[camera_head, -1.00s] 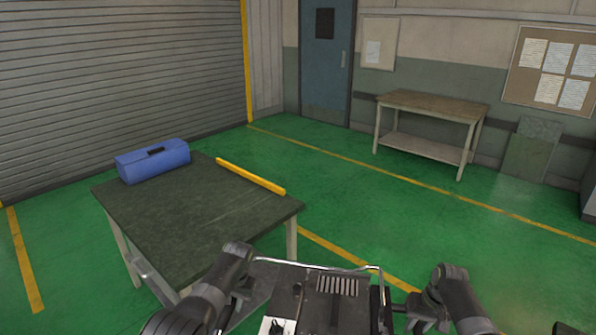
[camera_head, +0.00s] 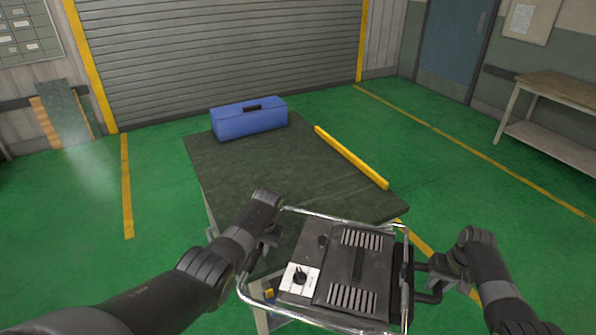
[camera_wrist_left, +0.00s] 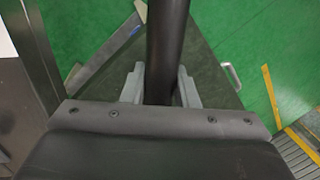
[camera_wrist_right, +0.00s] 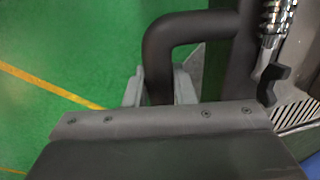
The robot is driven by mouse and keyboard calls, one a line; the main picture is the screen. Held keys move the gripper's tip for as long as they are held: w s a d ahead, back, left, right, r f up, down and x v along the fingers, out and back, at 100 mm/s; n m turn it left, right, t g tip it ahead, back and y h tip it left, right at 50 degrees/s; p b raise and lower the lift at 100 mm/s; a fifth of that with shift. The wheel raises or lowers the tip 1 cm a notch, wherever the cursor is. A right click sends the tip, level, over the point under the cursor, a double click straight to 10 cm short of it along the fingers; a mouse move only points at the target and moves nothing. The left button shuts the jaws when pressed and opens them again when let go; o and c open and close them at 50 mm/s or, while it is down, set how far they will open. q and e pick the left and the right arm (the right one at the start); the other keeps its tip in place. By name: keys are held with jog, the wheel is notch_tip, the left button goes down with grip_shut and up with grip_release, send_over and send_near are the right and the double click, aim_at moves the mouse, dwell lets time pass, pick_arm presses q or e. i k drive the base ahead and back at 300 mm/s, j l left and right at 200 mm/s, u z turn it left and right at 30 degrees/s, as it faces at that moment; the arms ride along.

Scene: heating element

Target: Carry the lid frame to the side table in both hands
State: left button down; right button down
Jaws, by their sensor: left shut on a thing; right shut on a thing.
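The lid frame (camera_head: 345,268) is a dark panel with vent slots, a knob on a white plate and a bright tube rim. It hangs between my grippers, in front of the near edge of a dark-topped table (camera_head: 235,175), and overlaps it in the head view. My left gripper (camera_head: 268,238) is at its left side; the left wrist view shows its fingers (camera_wrist_left: 160,92) shut around a dark bar. My right gripper (camera_head: 437,272) is at its right side; the right wrist view shows its fingers (camera_wrist_right: 158,90) shut on a bent black handle (camera_wrist_right: 190,28).
A blue toolbox (camera_head: 248,118) stands at the table's back edge, and a yellow bar (camera_head: 350,157) lies along its right edge. The middle of the tabletop is bare. A wooden workbench (camera_head: 562,90) stands at the right. Green floor (camera_head: 455,185) is clear between them.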

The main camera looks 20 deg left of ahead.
aim_at(281, 179)
jog(key=i+u, duration=0.25)
jog(key=i, duration=0.2)
jog(key=i+l+u, duration=0.25)
jog(key=i, duration=0.2)
jog(key=i+l+u, duration=0.1)
jog(key=i+u, duration=0.15)
jog(key=i, duration=0.2)
jog(key=i+l+u, duration=0.25)
jog(key=i+l, duration=0.05)
jog(key=i, duration=0.1)
